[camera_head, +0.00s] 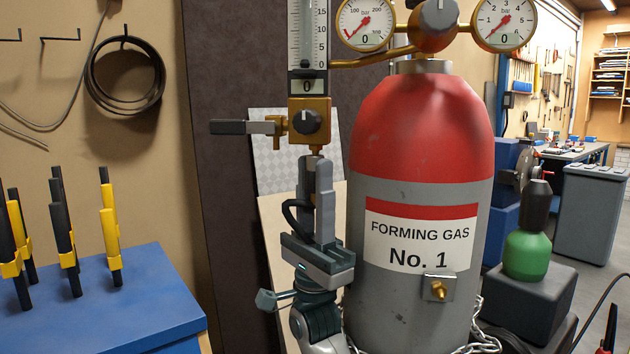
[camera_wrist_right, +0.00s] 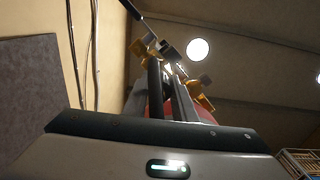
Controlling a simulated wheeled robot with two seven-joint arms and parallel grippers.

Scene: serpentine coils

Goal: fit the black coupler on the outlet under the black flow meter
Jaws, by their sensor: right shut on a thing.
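The flow meter (camera_head: 308,40) is a clear scaled tube with a black block marked 0, above a brass valve body with a black knob (camera_head: 306,121). Its brass outlet (camera_head: 317,149) points down below the valve. My right gripper (camera_head: 315,172) points up directly under the outlet and is shut on a dark piece, apparently the black coupler, mostly hidden between the fingers. A black curved hose-like part (camera_head: 291,214) shows beside the fingers. I cannot tell whether coupler and outlet touch. In the right wrist view the fingers (camera_wrist_right: 167,78) reach up towards brass parts. My left gripper is not in view.
The red and grey gas cylinder (camera_head: 480,220) stands close right of my gripper. A black-ended lever (camera_head: 241,127) sticks out left of the valve. A blue bench (camera_head: 140,310) with yellow-and-black holders is at left. A green and black object (camera_head: 527,252) stands at right.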

